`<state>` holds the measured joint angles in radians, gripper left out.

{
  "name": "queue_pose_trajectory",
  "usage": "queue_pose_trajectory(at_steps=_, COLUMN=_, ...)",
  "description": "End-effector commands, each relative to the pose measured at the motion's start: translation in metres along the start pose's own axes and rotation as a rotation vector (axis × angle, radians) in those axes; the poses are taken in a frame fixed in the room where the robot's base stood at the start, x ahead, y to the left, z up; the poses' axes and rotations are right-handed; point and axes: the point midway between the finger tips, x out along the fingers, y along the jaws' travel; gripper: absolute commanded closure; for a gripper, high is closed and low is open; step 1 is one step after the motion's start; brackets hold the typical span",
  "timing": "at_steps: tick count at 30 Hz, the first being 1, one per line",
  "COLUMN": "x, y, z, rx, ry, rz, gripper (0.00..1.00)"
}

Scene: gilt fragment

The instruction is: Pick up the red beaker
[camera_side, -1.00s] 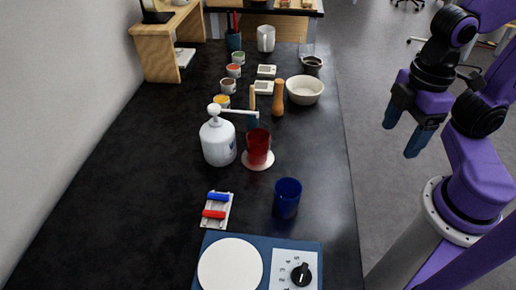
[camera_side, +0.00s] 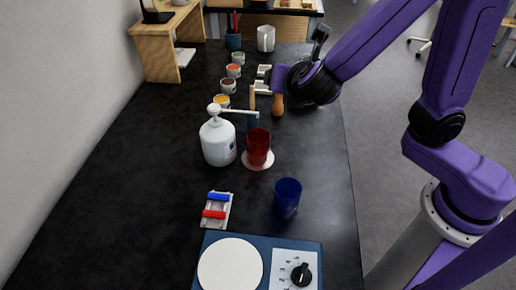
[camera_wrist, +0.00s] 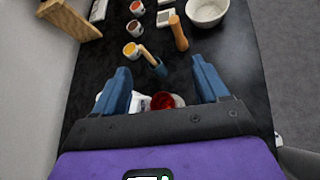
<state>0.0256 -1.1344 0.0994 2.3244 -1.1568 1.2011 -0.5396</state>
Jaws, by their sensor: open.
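In the wrist view the beaker (camera_wrist: 166,101) shows low in the middle, partly hidden by my gripper's body. My gripper (camera_wrist: 160,65) is open, with its two blue fingers wide apart and nothing between them that I can see held. In the side view my wrist is over the table's right side, behind the beaker and apart from it; the fingers are not clearly visible there.
The white pump bottle (camera_side: 217,140) stands close left of the beaker. A brush (camera_side: 252,108) and wooden-handled tool (camera_side: 277,104) are behind it. A blue beaker (camera_side: 287,198), roller rack (camera_side: 216,210) and hotplate (camera_side: 230,264) are in front. A bowl (camera_wrist: 207,10) is farther back.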

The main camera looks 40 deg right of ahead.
Motion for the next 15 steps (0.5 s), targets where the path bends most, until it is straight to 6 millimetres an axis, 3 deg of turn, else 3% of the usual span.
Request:
queue_pose_trajectory(at_steps=9, x=-0.002, y=0.055, z=-0.013, rx=-0.293, ry=-0.142, rz=0.14, gripper=0.26)
queue_pose_trajectory(at_steps=15, x=0.015, y=0.046, z=-0.038, rx=-0.289, ry=-0.138, rz=0.134, gripper=0.26)
